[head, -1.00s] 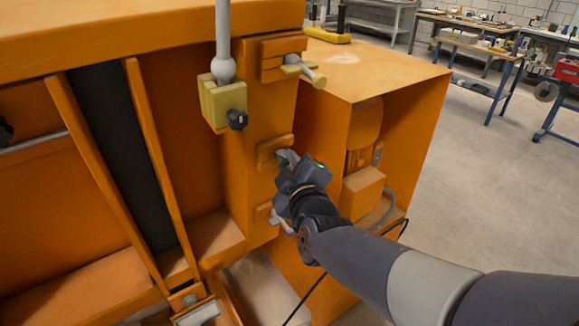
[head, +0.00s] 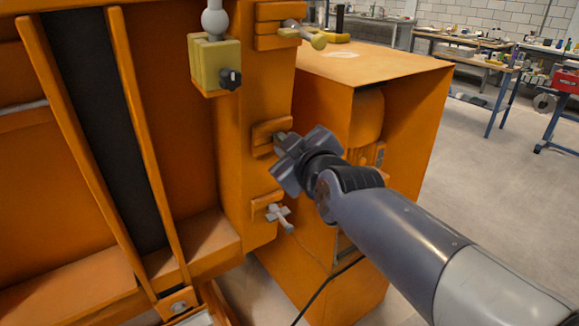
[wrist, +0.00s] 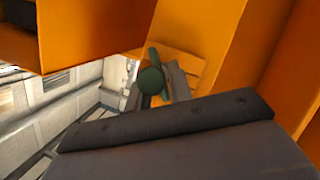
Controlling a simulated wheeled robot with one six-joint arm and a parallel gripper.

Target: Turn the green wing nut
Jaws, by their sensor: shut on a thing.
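The green wing nut (wrist: 152,80) shows in the wrist view as a dark green round hub with a wing standing up from it, in front of an orange block. In the head view only a small part of it (head: 280,143) shows at the middle orange bracket (head: 263,136). My gripper (head: 288,150) comes from the right and is shut on the wing nut. In the wrist view my gripper (wrist: 158,97) has its jaws at the nut's sides, and the dark gripper body hides what lies below.
A yellowish wing nut (head: 303,34) sits on the bracket above, and a pale grey one (head: 279,215) sits below, close to my gripper. A yellow block with a black knob (head: 230,79) is at upper left. The orange cabinet (head: 400,75) stands to the right.

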